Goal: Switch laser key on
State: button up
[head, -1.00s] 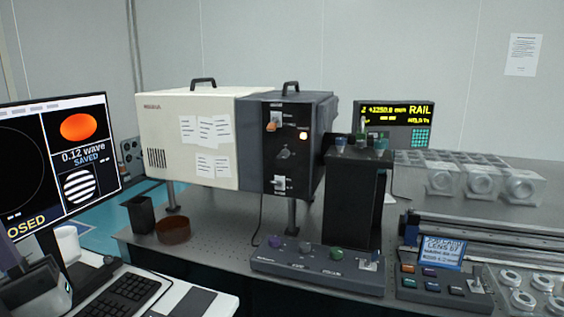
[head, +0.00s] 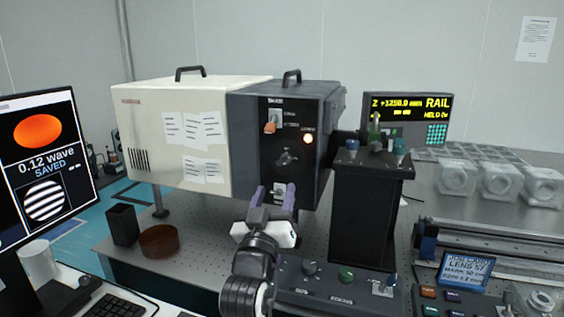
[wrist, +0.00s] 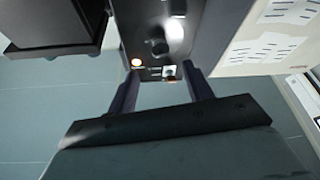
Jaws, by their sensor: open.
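The laser housing is a cream box (head: 180,130) joined to a dark grey front section (head: 245,140). My gripper (head: 276,190) is open and empty, overlapping the lower panel in the head view. In the wrist view, the panel appears upside down beyond my fingers (wrist: 162,76); the knob (wrist: 158,47) and lamp (wrist: 137,62) show there. I cannot tell whether the fingers touch the panel.
A black pedestal (head: 365,215) stands just right of the panel. A control box with knobs (head: 345,276) lies in front of it. A dark cup (head: 123,225) and a brown dish (head: 159,241) are at the left. A monitor (head: 45,170) is at far left.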

aim_at(283, 164)
jog(key=p+x, duration=0.2)
jog(key=x, duration=0.6)
jog(key=shift+w+r, duration=0.15)
jog(key=shift+w, duration=0.25)
jog(key=c, duration=1)
jog(key=m+h+b, duration=0.1)
jog(key=m+b, duration=0.2)
jog(key=b, duration=0.1)
jog(key=shift+a+m+h, duration=0.1)
jog(key=shift+m+h, duration=0.2)
jog(key=shift+m+b, duration=0.3)
jog(key=o, duration=1)
